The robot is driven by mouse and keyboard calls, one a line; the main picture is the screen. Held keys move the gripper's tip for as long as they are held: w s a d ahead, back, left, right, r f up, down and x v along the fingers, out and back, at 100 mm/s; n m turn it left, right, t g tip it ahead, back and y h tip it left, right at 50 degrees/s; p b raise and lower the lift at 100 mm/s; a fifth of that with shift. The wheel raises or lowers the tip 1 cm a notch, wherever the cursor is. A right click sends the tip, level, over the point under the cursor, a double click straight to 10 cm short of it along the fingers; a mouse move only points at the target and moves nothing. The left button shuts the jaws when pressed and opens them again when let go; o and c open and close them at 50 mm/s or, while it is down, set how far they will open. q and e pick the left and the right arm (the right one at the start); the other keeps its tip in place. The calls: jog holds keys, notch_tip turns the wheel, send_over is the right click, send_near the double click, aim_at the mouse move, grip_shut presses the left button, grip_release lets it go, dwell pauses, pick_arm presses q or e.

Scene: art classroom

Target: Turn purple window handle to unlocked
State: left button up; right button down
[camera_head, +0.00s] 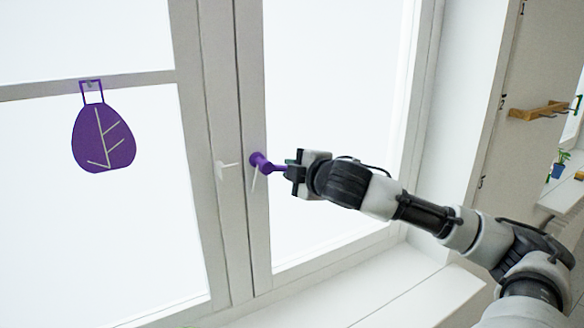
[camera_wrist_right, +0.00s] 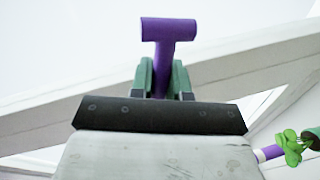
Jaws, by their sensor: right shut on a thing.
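The purple window handle (camera_head: 261,161) is on the window frame near the middle of the head view. Its lever points right and slightly down, into my right gripper (camera_head: 291,171). In the right wrist view the purple handle (camera_wrist_right: 168,32) shows as a T shape, with its lever between the two green fingers of my right gripper (camera_wrist_right: 161,80). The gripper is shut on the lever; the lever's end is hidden. My left gripper is in neither view.
A white handle (camera_head: 227,166) sits on the frame just left of the purple one. A purple leaf decoration (camera_head: 103,135) hangs on the left pane. A white sill (camera_head: 390,295) runs below the window. A wooden rack (camera_head: 540,110) is on the right wall.

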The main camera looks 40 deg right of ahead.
jog(key=shift+d+r+n+h+p, duration=0.1)
jog(key=shift+r+n+h+p, duration=0.3)
jog(key=shift+r+n+p, duration=0.65)
jog(key=shift+f+n, duration=0.1)
jog(key=shift+n, duration=0.25)
jog(key=c, duration=1.1)
grip_release()
jog(key=shift+s+f+b, duration=0.1)
jog(key=shift+b, duration=0.2)
jog(key=b+v, duration=0.4)
jog(key=v, duration=0.6)
jog(key=shift+s+r+b, duration=0.25)
jog(key=shift+s+b, duration=0.05)
jog(key=shift+b, duration=0.1)
